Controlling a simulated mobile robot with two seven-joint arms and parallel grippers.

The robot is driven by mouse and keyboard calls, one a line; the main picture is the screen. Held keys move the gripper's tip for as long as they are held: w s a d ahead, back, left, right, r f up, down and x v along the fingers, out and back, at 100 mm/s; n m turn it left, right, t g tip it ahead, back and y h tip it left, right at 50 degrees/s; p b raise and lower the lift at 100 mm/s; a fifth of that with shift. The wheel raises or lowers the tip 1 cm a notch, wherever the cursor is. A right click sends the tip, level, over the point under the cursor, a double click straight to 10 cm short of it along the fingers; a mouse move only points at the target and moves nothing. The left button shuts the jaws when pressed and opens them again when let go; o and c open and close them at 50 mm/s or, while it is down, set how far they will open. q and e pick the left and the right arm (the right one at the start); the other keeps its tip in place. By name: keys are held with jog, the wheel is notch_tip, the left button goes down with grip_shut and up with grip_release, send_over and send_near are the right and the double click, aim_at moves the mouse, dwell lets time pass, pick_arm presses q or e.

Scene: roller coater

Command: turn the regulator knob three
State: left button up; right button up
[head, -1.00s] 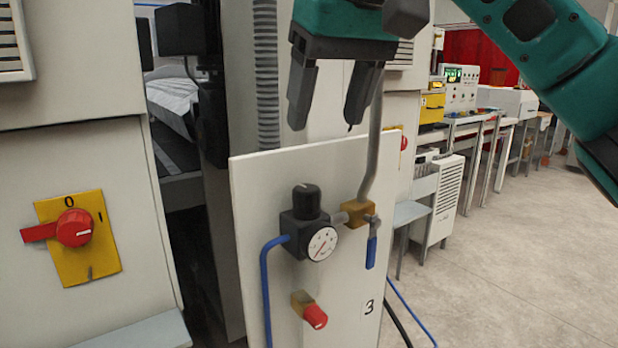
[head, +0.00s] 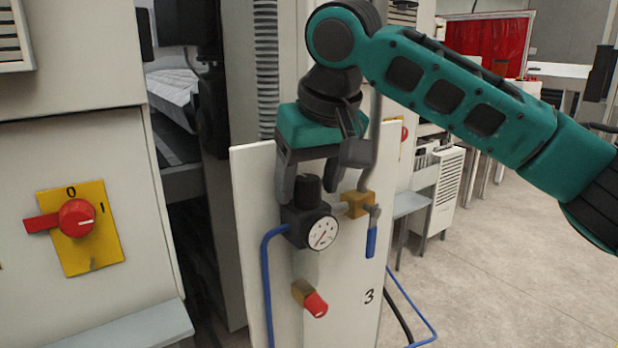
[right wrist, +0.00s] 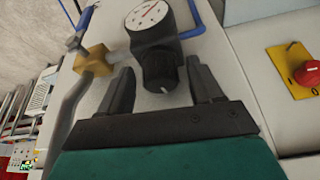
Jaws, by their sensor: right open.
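The black regulator knob (head: 308,188) stands on top of the regulator with its round white gauge (head: 322,233), on the white panel marked 3 (head: 368,296). My right gripper (head: 310,194) has come down from above, open, with one finger on each side of the knob. In the right wrist view, the knob (right wrist: 161,74) sits between the two spread fingers (right wrist: 160,82). A gap shows on both sides of it, and neither finger appears to press on it. The gauge (right wrist: 147,14) lies beyond the knob. My left gripper is not in view.
A brass fitting (head: 356,204) and blue-handled valve (head: 371,240) sit close right of the regulator. A blue hose (head: 266,280) runs down its left side. A red knob (head: 315,304) is below. A red switch on a yellow plate (head: 78,218) is at left.

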jog(key=shift+c, duration=0.2)
jog(key=c, duration=1)
jog(key=shift+d+f+n+g+y, duration=0.1)
jog(key=shift+n+g+y, duration=0.35)
jog(key=shift+n, duration=1.05)
jog(key=shift+n+g+y, duration=0.35)
jog(key=shift+n+y, duration=0.1)
jog(key=shift+n, duration=1.05)
jog(key=o, duration=1)
jog(key=shift+o, duration=0.2)
